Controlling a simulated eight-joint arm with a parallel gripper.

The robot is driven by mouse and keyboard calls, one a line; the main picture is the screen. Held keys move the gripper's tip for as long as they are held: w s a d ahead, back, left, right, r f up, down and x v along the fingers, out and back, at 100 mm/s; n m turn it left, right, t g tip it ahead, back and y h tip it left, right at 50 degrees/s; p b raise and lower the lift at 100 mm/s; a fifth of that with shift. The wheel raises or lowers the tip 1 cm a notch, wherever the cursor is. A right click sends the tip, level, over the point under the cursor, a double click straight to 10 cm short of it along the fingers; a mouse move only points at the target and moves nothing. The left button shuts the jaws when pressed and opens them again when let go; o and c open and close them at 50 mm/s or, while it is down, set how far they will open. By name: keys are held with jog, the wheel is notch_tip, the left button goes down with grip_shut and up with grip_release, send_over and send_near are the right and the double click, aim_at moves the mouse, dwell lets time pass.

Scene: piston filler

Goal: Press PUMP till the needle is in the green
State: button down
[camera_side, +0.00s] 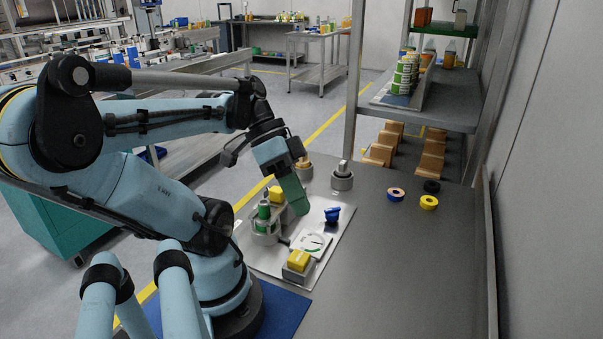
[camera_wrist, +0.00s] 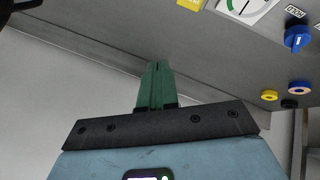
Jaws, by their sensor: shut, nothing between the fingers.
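My gripper (camera_side: 301,208) has its green fingers shut and empty, pointing down above the metal panel (camera_side: 328,235), apart from the controls. The fingers also show in the wrist view (camera_wrist: 157,68). A white gauge (camera_side: 313,242) with a green band lies on the panel; its needle is too small to read. In the wrist view the gauge (camera_wrist: 242,7) is cut by the top edge. A yellow button block (camera_side: 298,261) stands in front of the gauge; another yellow block (camera_side: 276,194) is behind the gripper. I cannot read which is labelled PUMP.
A blue knob (camera_side: 332,214) stands right of my gripper. A green cylinder (camera_side: 264,211) in a grey holder is on the left. A grey capped post (camera_side: 342,177) stands behind. Several tape rolls (camera_side: 429,202) lie right of the panel. The bench's front right is bare.

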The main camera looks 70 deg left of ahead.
jog(key=shift+f, duration=0.1)
send_near(304, 260)
jog(key=shift+w+d+f, duration=0.3)
jog(key=shift+d+f, duration=0.25)
jog(key=shift+d, duration=0.1)
jog(key=shift+w+d+f, duration=0.35)
jog(key=shift+d+f, duration=0.2)
jog(key=shift+d, duration=0.05)
jog(key=shift+w+d+f, duration=0.3)
jog(key=shift+d+f, duration=0.25)
jog(key=shift+d, duration=0.1)
jog(key=shift+f, duration=0.15)
dwell(1.1)
jog(key=shift+f, duration=0.3)
jog(key=shift+f, duration=0.75)
dwell(1.0)
jog(key=shift+r, duration=1.2)
jog(key=shift+r, duration=2.5)
